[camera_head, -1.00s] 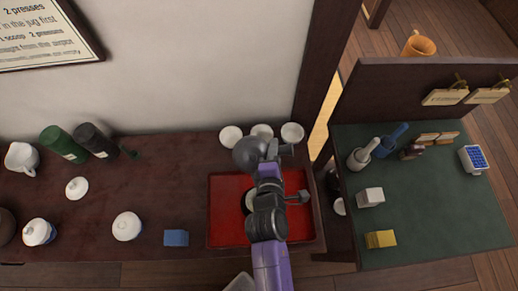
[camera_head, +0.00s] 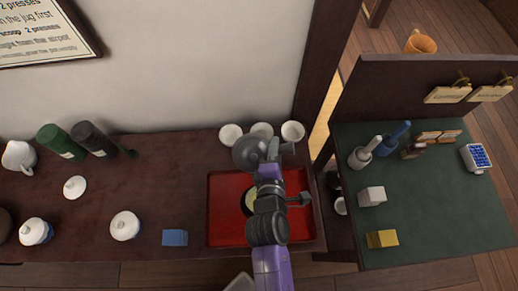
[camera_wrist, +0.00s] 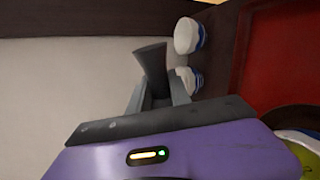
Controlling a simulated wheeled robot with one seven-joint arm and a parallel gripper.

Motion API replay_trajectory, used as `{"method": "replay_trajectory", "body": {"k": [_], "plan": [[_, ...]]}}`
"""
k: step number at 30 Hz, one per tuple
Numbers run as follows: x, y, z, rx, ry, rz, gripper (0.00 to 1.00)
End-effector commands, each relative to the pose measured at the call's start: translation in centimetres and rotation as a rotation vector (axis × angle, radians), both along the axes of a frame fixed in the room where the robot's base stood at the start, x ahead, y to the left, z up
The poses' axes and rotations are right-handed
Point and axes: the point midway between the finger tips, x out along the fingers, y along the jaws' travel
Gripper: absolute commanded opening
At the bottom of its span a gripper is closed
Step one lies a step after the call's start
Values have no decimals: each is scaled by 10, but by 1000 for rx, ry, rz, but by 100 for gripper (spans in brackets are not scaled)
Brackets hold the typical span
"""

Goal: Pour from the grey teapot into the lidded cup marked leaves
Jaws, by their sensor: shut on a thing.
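My gripper (camera_head: 272,152) is shut on the grey teapot (camera_head: 249,153), which hangs over the back part of the red tray. In the wrist view my fingers close on its dark grey handle (camera_wrist: 152,62). An open round cup (camera_head: 247,203) with a pale yellow inside stands on the red tray (camera_head: 222,232), partly hidden behind my arm. In the wrist view a white cup with blue bands (camera_wrist: 300,138) shows at the lower right edge. I cannot make out any leaf mark. Whether liquid is leaving the spout cannot be seen.
Several white cups (camera_head: 230,133) stand behind the tray. Two lidded white jars (camera_head: 125,226) (camera_head: 36,231), a loose white lid (camera_head: 75,187), a blue block (camera_head: 175,238) and dark bottles (camera_head: 92,139) are to the left. A green-topped table (camera_head: 430,210) stands right.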

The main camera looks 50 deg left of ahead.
Motion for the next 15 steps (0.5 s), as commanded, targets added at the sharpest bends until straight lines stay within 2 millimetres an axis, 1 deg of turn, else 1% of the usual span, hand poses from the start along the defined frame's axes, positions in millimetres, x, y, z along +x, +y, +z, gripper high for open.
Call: {"method": "replay_trajectory", "body": {"k": [15], "plan": [[-1, 1, 5, 20, -14, 1, 0]]}}
